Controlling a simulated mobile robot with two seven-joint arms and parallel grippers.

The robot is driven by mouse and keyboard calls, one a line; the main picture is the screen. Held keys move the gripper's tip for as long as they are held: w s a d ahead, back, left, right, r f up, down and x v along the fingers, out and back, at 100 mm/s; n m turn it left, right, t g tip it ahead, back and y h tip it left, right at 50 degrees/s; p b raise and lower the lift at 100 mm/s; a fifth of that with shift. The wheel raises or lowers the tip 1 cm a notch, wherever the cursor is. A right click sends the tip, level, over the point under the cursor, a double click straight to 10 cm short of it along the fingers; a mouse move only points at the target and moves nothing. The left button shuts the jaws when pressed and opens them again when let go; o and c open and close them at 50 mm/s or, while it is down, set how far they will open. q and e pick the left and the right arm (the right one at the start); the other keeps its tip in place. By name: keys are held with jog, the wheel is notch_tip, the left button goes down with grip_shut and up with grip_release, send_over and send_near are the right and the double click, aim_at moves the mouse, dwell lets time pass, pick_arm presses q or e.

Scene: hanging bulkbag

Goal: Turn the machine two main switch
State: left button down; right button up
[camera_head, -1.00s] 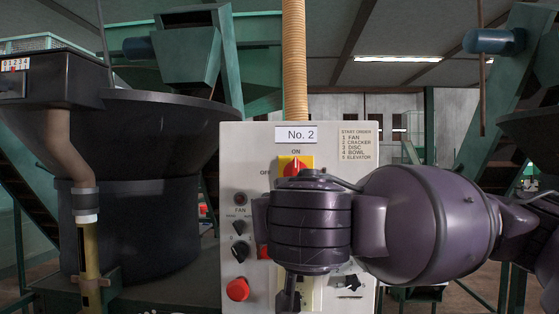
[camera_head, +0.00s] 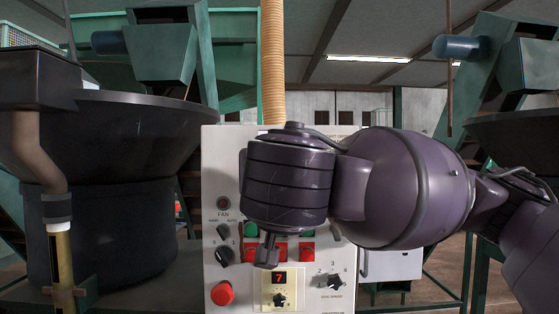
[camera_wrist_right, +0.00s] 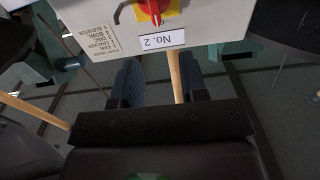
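The machine two main switch is a red knob (camera_wrist_right: 153,8) on a yellow plate, at the top edge of the right wrist view, where the panel appears upside down. Below it in that view is the "No. 2" label (camera_wrist_right: 161,41). In the head view my right arm hides the switch and label on the white control panel (camera_head: 212,160). My right gripper (camera_wrist_right: 160,80) is open, its two blue-grey fingers apart with nothing between them. It is apart from the knob, on the label side of it. My left gripper is not in view.
The panel's lower part has a red round button (camera_head: 222,293), a black fan selector (camera_head: 223,255), a red digit display (camera_head: 279,278) and a disc speed knob (camera_head: 336,282). A large dark bowl (camera_head: 110,140) stands left. A tan hose (camera_head: 273,60) rises behind the panel.

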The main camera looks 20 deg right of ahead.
jog(key=p+x, duration=0.1)
jog(key=x, duration=0.8)
jog(key=shift+d, duration=0.15)
jog(key=shift+f, duration=0.15)
grip_shut()
